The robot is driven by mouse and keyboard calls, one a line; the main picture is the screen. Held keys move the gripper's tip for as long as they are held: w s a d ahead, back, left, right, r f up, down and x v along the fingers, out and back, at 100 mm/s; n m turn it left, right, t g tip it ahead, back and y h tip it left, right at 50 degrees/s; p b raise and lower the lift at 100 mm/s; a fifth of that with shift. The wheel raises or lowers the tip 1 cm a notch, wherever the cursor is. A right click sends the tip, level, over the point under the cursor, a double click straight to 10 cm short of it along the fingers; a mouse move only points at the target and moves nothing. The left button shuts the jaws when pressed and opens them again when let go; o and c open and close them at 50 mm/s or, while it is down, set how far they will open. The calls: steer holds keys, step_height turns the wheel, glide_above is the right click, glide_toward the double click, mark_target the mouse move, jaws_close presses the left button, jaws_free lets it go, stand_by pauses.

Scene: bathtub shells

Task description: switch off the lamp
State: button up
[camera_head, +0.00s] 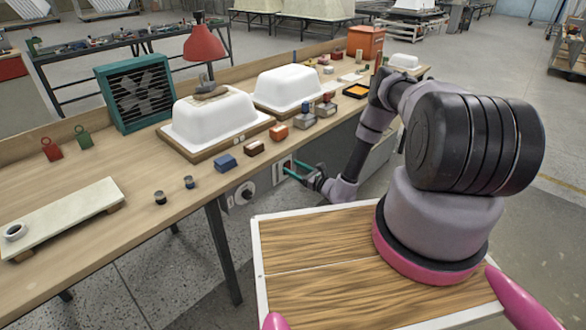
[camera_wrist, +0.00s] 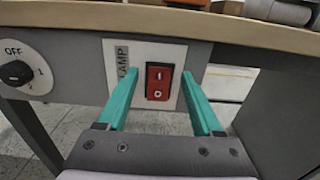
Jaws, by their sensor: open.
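The red lamp (camera_head: 204,45) stands on the bench behind the white tub shells. In the wrist view a red rocker switch (camera_wrist: 159,82) sits on a pale plate marked LAMP (camera_wrist: 122,62), under the bench edge. The switch carries a white bar mark at its upper part and a white circle at its lower part. My gripper (camera_wrist: 165,78) is open, with its two green fingers on either side of the switch and nothing held between them. Whether the fingers touch the plate cannot be told. In the head view my gripper (camera_head: 296,172) is at the bench's front side.
A rotary knob marked OFF (camera_wrist: 17,73) is left of the switch plate; the knob also shows in the head view (camera_head: 244,193). The bench top edge (camera_wrist: 200,22) overhangs above. Small blocks (camera_head: 226,162) and white tub shells (camera_head: 213,117) stand on the bench, with a green fan (camera_head: 138,90) behind.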

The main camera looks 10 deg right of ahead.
steer(key=shift+w+a, duration=0.2)
steer(key=shift+w, duration=0.1)
